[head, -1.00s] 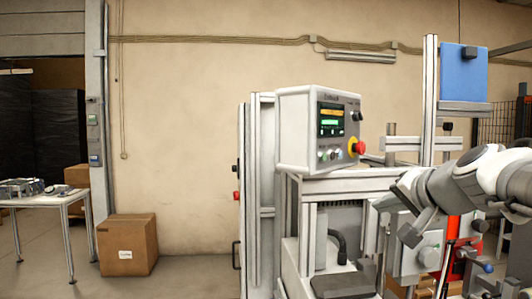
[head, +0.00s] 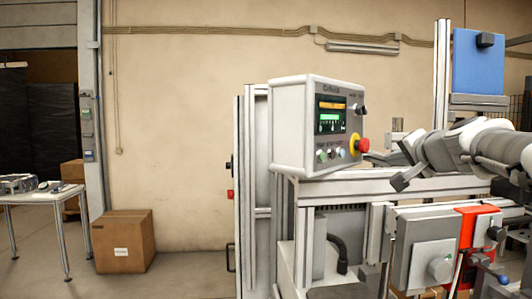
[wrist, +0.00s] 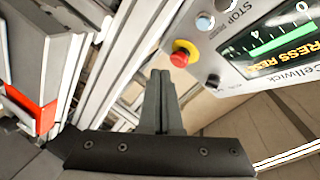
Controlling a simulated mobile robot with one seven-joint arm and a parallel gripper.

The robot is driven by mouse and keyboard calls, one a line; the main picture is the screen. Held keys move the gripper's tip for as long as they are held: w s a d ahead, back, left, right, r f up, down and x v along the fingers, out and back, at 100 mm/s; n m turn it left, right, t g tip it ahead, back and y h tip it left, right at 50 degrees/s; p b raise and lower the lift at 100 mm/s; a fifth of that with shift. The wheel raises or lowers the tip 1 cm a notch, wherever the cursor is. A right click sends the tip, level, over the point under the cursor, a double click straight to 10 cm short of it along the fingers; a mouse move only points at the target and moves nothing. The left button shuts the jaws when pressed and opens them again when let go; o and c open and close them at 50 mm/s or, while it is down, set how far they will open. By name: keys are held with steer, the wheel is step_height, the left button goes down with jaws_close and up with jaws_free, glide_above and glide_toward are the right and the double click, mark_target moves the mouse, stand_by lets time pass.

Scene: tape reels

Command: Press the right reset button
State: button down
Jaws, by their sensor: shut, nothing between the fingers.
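The control box (head: 293,128) stands on the machine frame, with a lit screen (head: 331,115) and a row of small buttons. A pale blue button (head: 342,152) sits at the row's right end, left of the red stop knob (head: 361,145) on its yellow base. I cannot read the button labels in the head view. In the wrist view the blue button (wrist: 205,22) is near the top edge, and "PRESS RES…" shows on the screen. My gripper (head: 399,182) is right of the box, apart from it. Its fingers (wrist: 160,76) are shut and empty.
A grey box (head: 425,262) with a greenish button (head: 440,268) hangs on the frame below my arm, beside a red part (head: 478,222). A metal rail (head: 345,189) runs beneath the control box. A blue panel (head: 478,62) stands behind my arm.

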mark_target(342, 153)
steer(key=shift+a, duration=0.1)
steer(key=w+a+p, duration=0.2)
steer(key=w+a, duration=0.3)
steer(key=w, duration=0.1)
steer(key=shift+w+a+p, duration=0.3)
steer(key=shift+w+p, duration=0.05)
steer(key=shift+p, duration=0.05)
stand_by(2.1)
steer(key=shift+w+a, duration=0.2)
steer(key=shift+w, duration=0.15)
steer(key=shift+w+a, duration=0.3)
stand_by(0.8)
steer(key=shift+s+f, duration=0.1)
steer(key=shift+s+d+b, duration=0.35)
steer(key=shift+s+d, duration=0.15)
steer(key=shift+s, duration=0.05)
